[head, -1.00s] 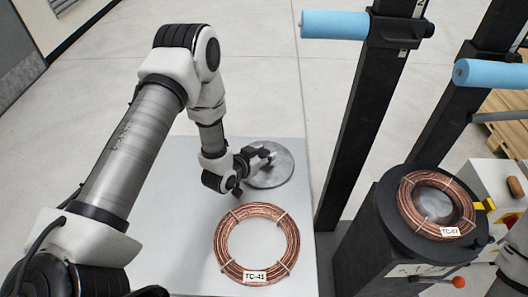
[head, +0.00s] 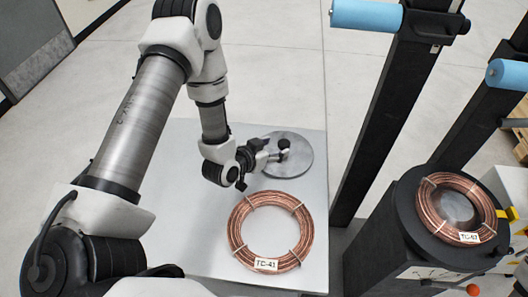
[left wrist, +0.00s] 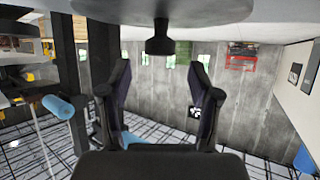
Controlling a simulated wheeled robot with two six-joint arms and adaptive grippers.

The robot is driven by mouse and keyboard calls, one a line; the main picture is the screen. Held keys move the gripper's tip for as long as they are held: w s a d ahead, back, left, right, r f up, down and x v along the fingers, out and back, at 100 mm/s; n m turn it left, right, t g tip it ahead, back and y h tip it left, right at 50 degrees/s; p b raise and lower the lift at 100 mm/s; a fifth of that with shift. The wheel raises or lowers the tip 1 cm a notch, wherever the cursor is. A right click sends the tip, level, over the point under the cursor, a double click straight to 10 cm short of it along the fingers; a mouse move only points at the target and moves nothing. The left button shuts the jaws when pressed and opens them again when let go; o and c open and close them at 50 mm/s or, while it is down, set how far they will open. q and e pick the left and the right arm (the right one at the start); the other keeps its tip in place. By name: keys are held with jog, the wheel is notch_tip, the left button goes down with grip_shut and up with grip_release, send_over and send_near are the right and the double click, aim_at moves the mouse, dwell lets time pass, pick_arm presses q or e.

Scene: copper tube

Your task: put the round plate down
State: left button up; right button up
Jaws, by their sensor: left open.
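The round grey plate (head: 302,160) lies flat on the light grey tabletop (head: 195,240), with a dark knob standing up from its middle. My left gripper (head: 284,147) is open at the knob, coming in low from the left. In the left wrist view the picture is upside down: the plate (left wrist: 215,6) is at the top edge and its knob (left wrist: 160,42) points down. The knob lies in line with the gap between the spread fingers (left wrist: 160,78), apart from both and just beyond the tips. My right gripper is not in view.
A copper coil tagged TC-41 (head: 236,228) lies on the table in front of the plate. Another copper coil (head: 428,205) lies on a black round stand (head: 395,240) at right. Dark posts with blue rollers (head: 367,15) rise beyond the table's right edge. The table's left part is clear.

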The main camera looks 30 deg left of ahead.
pick_arm(q)
jog(key=v, duration=0.6)
jog(key=shift+s, duration=0.2)
